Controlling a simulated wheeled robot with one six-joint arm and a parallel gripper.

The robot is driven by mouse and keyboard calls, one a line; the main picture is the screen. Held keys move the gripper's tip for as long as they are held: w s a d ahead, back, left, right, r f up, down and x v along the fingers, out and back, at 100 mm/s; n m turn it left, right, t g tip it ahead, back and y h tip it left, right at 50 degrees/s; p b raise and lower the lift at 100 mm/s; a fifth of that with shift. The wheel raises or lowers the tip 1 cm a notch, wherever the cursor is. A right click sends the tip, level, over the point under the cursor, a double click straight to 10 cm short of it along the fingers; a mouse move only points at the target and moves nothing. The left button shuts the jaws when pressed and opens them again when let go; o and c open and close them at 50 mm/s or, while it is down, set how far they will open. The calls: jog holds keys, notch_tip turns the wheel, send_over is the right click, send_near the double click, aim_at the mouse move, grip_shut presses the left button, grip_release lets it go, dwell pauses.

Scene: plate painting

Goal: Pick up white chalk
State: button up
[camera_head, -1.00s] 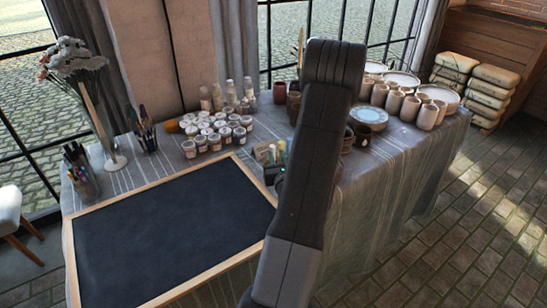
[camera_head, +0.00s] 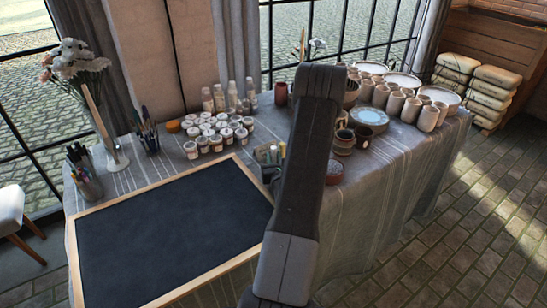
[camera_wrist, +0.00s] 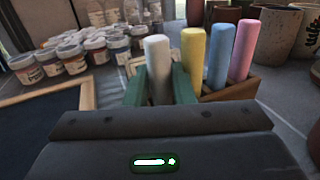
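The white chalk (camera_wrist: 158,68) stands upright in the wrist view, at the left end of a row with yellow, blue and pink chalks. My gripper (camera_wrist: 160,85) has its green fingers on both sides of the white chalk. Both fingers appear to lie against it, with no clear gap. The chalk's lower end is hidden behind the gripper body. The yellow chalk (camera_wrist: 193,62) is close beside the right finger. In the head view my arm hides the gripper and part of the chalk holder (camera_head: 267,155).
The blue chalk (camera_wrist: 217,58) and pink chalk (camera_wrist: 241,50) stand in a brown box (camera_wrist: 235,87). Paint jars (camera_wrist: 63,55) stand to the left and pottery cups (camera_wrist: 277,35) to the right. A framed blackboard (camera_head: 170,230) lies at the front left of the table.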

jog(key=shift+w+a, duration=0.1)
jog(key=shift+w, duration=0.25)
jog(key=shift+c, duration=0.4)
grip_shut()
jog(key=shift+r, duration=0.2)
